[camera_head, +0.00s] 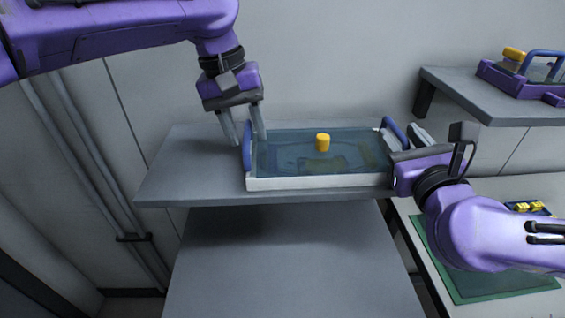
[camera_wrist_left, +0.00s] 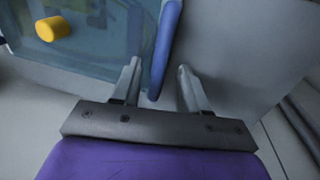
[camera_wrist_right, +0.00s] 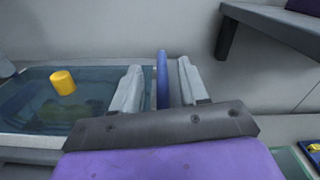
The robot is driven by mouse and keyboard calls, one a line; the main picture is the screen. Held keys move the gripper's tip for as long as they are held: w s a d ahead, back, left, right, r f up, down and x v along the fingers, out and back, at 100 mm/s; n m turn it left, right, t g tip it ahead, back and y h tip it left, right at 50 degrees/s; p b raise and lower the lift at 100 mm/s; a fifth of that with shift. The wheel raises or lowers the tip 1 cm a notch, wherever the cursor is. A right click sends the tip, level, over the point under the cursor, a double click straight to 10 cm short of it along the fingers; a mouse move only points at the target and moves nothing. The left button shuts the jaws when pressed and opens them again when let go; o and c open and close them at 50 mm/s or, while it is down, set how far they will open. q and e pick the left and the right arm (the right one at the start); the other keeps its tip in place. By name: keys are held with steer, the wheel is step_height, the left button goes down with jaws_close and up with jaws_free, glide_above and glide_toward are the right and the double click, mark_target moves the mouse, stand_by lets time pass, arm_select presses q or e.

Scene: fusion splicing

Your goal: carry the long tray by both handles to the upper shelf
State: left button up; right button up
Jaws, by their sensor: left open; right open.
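The long tray (camera_head: 320,182) has a white rim, a blue-green floor and a blue handle at each end. It appears to rest on a grey shelf (camera_head: 180,170). Contact between fingers and handles cannot be made out. My right gripper hides part of the tray's right end.
A higher grey shelf (camera_head: 455,92) at right holds a purple tray (camera_head: 500,80) with a blue handle and a yellow piece. Below the tray's shelf is a lower grey surface (camera_head: 290,260). A table with a green mat (camera_head: 470,285) is at lower right. The shelf's left part is bare.

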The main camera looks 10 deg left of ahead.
steer(key=shift+w, duration=0.1)
step_height(320, 180, up, 10)
steer(key=shift+r, duration=0.1)
arm_select(q)
step_height(320, 180, up, 12)
steer(key=a, duration=0.2)
steer(key=shift+s+a+f, duration=0.15)
steer(key=shift+s, duration=0.05)
